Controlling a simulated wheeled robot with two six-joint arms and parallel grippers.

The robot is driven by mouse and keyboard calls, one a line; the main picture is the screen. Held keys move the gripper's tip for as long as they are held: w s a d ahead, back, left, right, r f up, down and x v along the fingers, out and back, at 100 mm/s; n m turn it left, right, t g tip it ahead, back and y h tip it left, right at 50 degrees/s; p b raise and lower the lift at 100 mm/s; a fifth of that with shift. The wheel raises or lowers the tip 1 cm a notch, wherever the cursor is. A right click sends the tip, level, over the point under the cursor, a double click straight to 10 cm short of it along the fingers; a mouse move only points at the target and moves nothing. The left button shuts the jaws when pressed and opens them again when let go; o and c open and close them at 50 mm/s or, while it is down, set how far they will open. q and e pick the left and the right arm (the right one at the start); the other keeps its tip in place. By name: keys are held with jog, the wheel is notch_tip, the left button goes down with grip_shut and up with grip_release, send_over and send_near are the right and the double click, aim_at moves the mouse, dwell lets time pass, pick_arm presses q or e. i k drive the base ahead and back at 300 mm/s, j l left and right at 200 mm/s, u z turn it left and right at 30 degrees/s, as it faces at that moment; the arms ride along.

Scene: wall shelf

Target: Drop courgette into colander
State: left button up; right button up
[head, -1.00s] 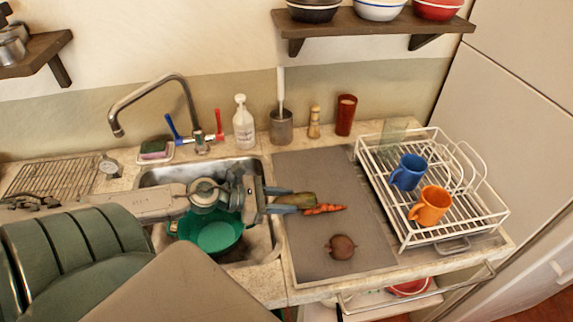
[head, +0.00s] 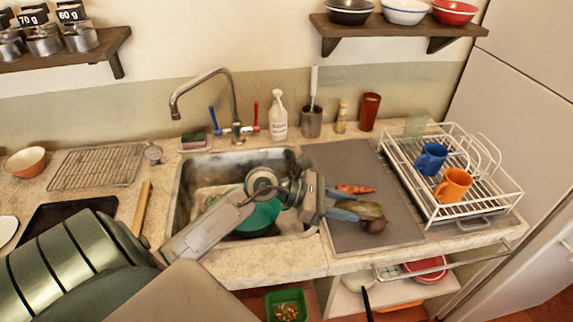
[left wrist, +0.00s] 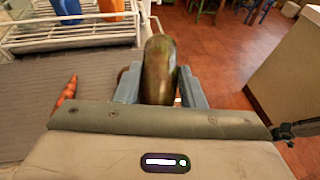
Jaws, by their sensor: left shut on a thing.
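The dark green courgette (head: 371,209) is between the blue-grey fingers of my left gripper (head: 352,209), which is shut on it. It also shows upright between the fingers in the left wrist view (left wrist: 159,68). In the head view it is over the grey mat and partly covers the beetroot. The green colander (head: 262,217) sits in the sink, left of the gripper; my left arm hides part of it. My right gripper is not in view.
An orange carrot (head: 355,189) and a dark beetroot (head: 375,226) lie on the grey mat (head: 345,160). A white dish rack (head: 470,205) with a blue mug and an orange mug stands at the right. The tap (head: 232,100) rises behind the sink (head: 186,185).

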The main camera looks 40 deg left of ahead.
aim_at(249, 221)
jog(key=u, duration=1.35)
jog(key=i+l+u, duration=0.15)
jog(key=u, duration=0.15)
jog(key=i+l+u, duration=0.25)
jog(key=l, duration=0.15)
jog(key=k+j, duration=0.05)
jog(key=k, duration=0.05)
